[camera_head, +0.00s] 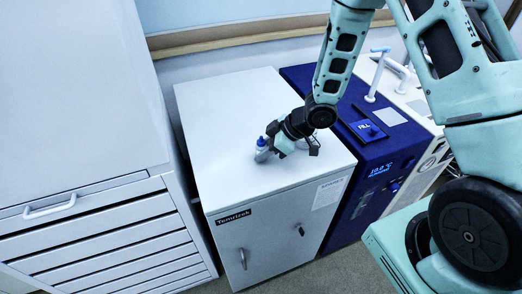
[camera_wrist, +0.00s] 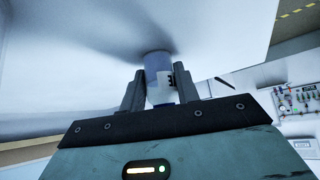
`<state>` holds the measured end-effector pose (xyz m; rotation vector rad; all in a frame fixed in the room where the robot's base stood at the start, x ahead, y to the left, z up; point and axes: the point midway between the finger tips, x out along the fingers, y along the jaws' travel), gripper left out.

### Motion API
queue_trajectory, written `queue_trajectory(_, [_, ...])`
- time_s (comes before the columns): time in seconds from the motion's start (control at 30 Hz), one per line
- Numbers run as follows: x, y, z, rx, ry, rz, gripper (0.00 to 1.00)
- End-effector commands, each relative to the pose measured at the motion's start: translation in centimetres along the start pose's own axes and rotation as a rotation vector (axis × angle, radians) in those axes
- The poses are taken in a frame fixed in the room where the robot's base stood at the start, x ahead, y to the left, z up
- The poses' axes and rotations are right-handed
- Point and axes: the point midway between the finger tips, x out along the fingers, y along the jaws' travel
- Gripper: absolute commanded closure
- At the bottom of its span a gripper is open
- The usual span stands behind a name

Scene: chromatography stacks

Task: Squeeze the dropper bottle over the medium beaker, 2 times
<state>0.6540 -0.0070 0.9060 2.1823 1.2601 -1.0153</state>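The dropper bottle (camera_head: 261,152), small and pale with a blue cap, is upright at the middle of the white cabinet's top in the head view. My gripper (camera_head: 270,146) reaches it from the right. In the wrist view the bottle (camera_wrist: 159,75) sits between the two fingers of my gripper (camera_wrist: 160,92), which appear to touch it on both sides. I cannot tell whether its base rests on the cabinet or is just above it. A pale shape partly hidden behind my gripper could be a beaker; I cannot identify the medium beaker for sure.
The white cabinet (camera_head: 222,110) has a mostly bare top. A blue machine (camera_head: 376,150) with a display and a FILL label stands to its right, with a white tap (camera_head: 376,75) behind. A grey drawer unit (camera_head: 90,235) stands at the left.

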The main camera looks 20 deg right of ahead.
Motion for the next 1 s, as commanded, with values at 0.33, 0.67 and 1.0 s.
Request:
queue_trajectory(0.33, [-1.1, 0.0, -0.9, 0.0, 0.0, 0.0, 0.73])
queue_trajectory(0.67, [-3.0, 0.0, -2.5, 0.0, 0.0, 0.0, 0.73])
queue_trajectory(1.0, [-3.1, 0.0, -2.6, 0.0, 0.0, 0.0, 0.72])
